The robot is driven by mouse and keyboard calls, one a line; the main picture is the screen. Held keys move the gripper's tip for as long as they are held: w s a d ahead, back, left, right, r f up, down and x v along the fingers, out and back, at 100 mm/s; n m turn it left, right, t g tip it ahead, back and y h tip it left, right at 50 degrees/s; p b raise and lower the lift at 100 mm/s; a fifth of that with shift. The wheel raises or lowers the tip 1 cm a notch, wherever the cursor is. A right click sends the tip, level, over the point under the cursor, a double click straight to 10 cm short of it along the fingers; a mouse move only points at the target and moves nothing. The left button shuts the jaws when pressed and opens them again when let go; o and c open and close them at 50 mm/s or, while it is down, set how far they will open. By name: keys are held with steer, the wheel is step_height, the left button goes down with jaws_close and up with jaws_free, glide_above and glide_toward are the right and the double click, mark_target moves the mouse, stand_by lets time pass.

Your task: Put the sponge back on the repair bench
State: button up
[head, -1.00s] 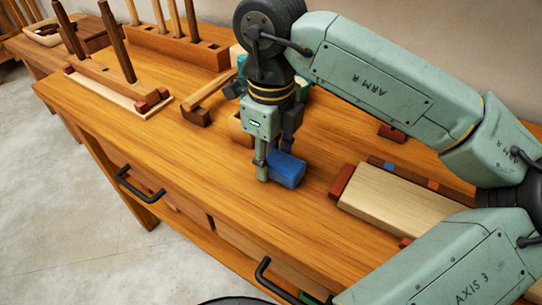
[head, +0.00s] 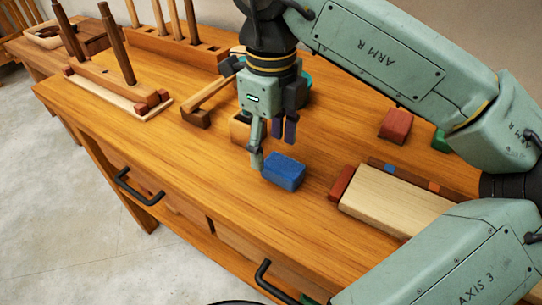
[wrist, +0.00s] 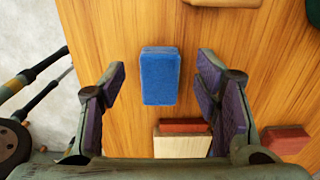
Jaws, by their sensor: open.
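The blue sponge (head: 284,172) is a small block resting on the wooden repair bench (head: 185,160), near the middle of its top. My gripper (head: 273,145) is open and stands just above and behind the sponge, with nothing held. In the wrist view the sponge (wrist: 160,76) lies ahead between the two spread fingers (wrist: 160,88), with bare gaps on both sides. The fingers do not touch it there.
A pale wood board (head: 395,203) with a red end block lies to the right. A red block (head: 396,125) sits further back. A rack with upright dowels (head: 165,45) and a pegged stand (head: 120,85) are at the back left. The front left of the bench top is clear.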

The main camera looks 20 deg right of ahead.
mark_target(271, 158)
step_height(271, 158, up, 8)
steer(key=shift+f, duration=0.1)
stand_by(0.5)
